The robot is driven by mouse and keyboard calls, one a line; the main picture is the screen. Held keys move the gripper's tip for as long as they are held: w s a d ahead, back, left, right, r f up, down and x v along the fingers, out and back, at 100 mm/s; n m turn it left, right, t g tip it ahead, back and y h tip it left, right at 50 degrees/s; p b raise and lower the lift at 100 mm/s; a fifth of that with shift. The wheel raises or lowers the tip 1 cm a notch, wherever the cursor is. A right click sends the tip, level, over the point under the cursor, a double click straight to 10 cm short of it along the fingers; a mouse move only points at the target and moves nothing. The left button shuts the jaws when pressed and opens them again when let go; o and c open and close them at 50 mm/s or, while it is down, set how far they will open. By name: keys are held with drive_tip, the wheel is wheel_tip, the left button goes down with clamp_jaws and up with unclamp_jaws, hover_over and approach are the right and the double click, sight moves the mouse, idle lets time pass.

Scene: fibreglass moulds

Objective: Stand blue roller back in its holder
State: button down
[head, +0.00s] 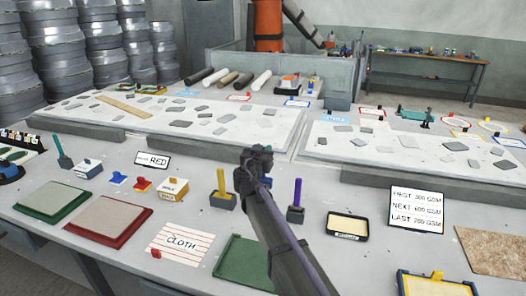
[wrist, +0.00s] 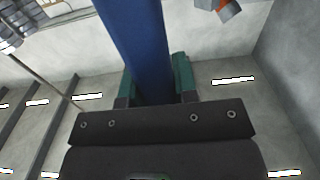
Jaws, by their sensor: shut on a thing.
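My gripper (head: 256,155) is above the middle of the front table in the head view. In the wrist view my gripper (wrist: 155,78) has its teal finger pads on both sides of a long blue bar, the blue roller (wrist: 138,35), and is shut on it. The roller reaches up out of the top of that view, so its far end is out of sight. I cannot make the roller out in the head view. I cannot tell which holder is the blue roller's; my arm hides part of the table.
A green tray (head: 240,265), a cloth sheet (head: 178,243) and a black-rimmed tray (head: 348,227) lie near my arm. A red-edged mould (head: 108,220) lies left. A sign (head: 417,210) stands right. Low white beds (head: 190,115) with grey pieces lie behind.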

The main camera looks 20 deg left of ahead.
sight(263, 178)
wheel_tip(263, 178, down, 10)
drive_tip(key=b, duration=0.9)
drive_tip(key=shift+f+b, duration=0.25)
drive_tip(key=shift+b, duration=0.1)
drive_tip(key=shift+f+b, duration=0.5)
drive_tip(key=c, duration=0.8)
unclamp_jaws()
drive_tip(key=s, duration=1)
drive_tip(key=shift+s+d, duration=0.25)
drive_tip(key=shift+s, duration=0.15)
drive_tip(key=shift+d, duration=0.1)
